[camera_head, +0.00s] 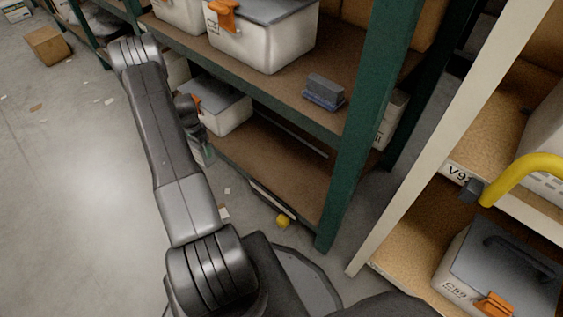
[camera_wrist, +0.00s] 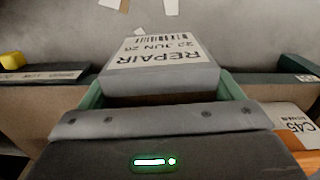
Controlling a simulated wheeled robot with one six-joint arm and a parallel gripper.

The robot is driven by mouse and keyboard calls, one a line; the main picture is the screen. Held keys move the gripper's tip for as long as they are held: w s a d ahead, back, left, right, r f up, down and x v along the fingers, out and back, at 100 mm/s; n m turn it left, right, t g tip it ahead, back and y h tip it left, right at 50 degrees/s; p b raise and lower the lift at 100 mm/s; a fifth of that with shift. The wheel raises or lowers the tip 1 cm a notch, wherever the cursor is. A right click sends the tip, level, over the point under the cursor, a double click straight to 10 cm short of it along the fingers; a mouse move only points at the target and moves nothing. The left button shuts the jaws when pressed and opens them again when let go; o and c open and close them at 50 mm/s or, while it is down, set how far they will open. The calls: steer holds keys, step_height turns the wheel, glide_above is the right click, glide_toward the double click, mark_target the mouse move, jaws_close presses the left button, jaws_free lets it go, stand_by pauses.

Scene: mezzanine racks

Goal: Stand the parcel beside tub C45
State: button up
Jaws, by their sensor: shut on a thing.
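The parcel (camera_wrist: 160,78) is a grey box with a white label reading REPAIR and a date, upside down in the wrist view. My gripper (camera_wrist: 163,90) is shut on it, with a green finger at each side. Tub C45 (camera_wrist: 292,118) shows at the right edge of the wrist view, with its label and an orange latch, close to my gripper. In the head view a white tub with a grey lid (camera_head: 225,115) stands on the lower shelf beside my gripper (camera_head: 203,150); its label cannot be read. My arm hides most of the gripper and parcel there.
The lower brown shelf (camera_head: 265,165) has bare board right of the white tub. The upper shelf holds large tubs (camera_head: 262,40) and a small dark block (camera_head: 324,92). A green upright (camera_head: 360,130) stands at the right. A yellow block (camera_head: 283,220) lies near the lower shelf edge.

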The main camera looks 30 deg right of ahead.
steer(key=shift+d+f+m, duration=0.4)
steer(key=shift+f, duration=0.3)
steer(key=shift+s+d+f+b, duration=0.7)
steer(key=shift+s+d, duration=0.6)
steer(key=shift+d, duration=1.4)
steer(key=shift+s+d+f+b, duration=0.7)
steer(key=shift+s+d, duration=0.55)
steer(key=shift+d, duration=1.4)
steer(key=shift+s+d+f+b, duration=0.45)
steer(key=shift+s+d+b, duration=0.65)
steer(key=shift+d, duration=1.6)
steer(key=shift+s+f, duration=0.1)
steer(key=shift+s, duration=0.1)
steer(key=o, duration=1.1)
step_height(320, 180, up, 8)
steer(key=p, duration=0.3)
steer(key=shift+f, duration=0.15)
